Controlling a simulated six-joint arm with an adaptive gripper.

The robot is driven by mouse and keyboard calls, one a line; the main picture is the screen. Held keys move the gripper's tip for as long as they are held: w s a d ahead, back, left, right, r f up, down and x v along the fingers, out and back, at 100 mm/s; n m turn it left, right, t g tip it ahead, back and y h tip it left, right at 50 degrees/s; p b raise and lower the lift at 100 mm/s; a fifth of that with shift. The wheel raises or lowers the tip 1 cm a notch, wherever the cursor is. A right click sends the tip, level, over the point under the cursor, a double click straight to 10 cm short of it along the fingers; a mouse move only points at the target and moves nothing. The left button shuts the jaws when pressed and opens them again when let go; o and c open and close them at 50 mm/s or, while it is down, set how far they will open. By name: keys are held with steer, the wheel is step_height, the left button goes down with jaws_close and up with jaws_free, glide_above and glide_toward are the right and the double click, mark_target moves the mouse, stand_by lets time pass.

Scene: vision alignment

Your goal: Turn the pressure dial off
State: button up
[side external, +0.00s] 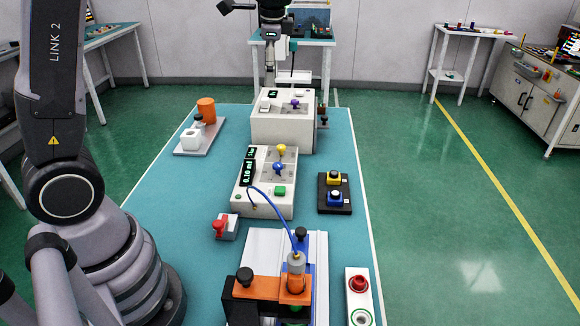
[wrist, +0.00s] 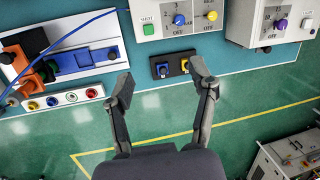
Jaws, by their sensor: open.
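No dial has a readable pressure label. A white control box (side external: 262,205) at mid-table carries a yellow knob (side external: 281,149), a blue knob (side external: 278,168), a green button (side external: 280,190) and lit displays. In the wrist view its blue knob (wrist: 179,20) and yellow knob (wrist: 212,15) have numbers and OFF marks around them. A second white box (side external: 284,131) behind it has a purple knob (side external: 295,103), also seen in the wrist view (wrist: 281,24). Knob settings are too small to tell.
A black pad (side external: 334,207) with yellow and blue buttons lies right of the middle box. A dispensing fixture with an orange clamp (side external: 296,287) and blue tube stands in front. A red switch (side external: 219,225) and a white button strip (side external: 358,297) are nearby.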

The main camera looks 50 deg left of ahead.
steer(key=w+a+f+m+g, duration=0.1)
steer(key=w+f+m+g, duration=0.1)
steer(key=w+f, duration=0.5)
steer(key=m+y, duration=0.1)
steer(key=m, duration=0.2)
glide_toward(278, 164)
steer(key=shift+g, duration=0.4)
steer(key=x, duration=0.9)
steer(key=shift+w, duration=0.25)
steer(key=shift+d, duration=0.1)
jaws_close()
